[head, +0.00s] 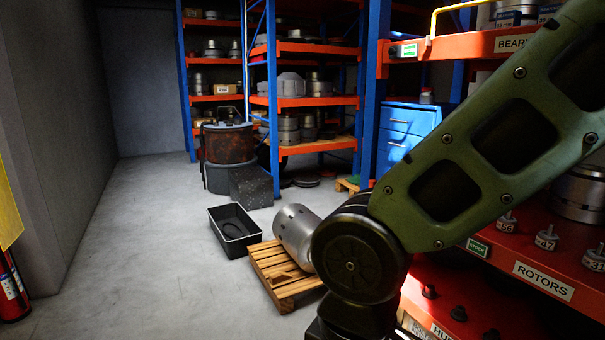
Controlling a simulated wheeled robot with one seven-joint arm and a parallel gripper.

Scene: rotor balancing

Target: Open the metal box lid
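A dark metal box (251,187) with a textured surface stands on the floor in the middle distance, in front of a rusty drum. Its top looks covered, so the lid appears shut; no handle or latch can be made out at this size. My green arm crosses the right side of the head view, well nearer than the box and apart from it. My gripper is not in view.
A black open tray (235,229) lies in front of the box. A wooden pallet (277,262) and a metal cylinder (297,233) are beside it. The rusty drum (229,145) stands behind. Orange shelving (304,101) lines the back and right.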

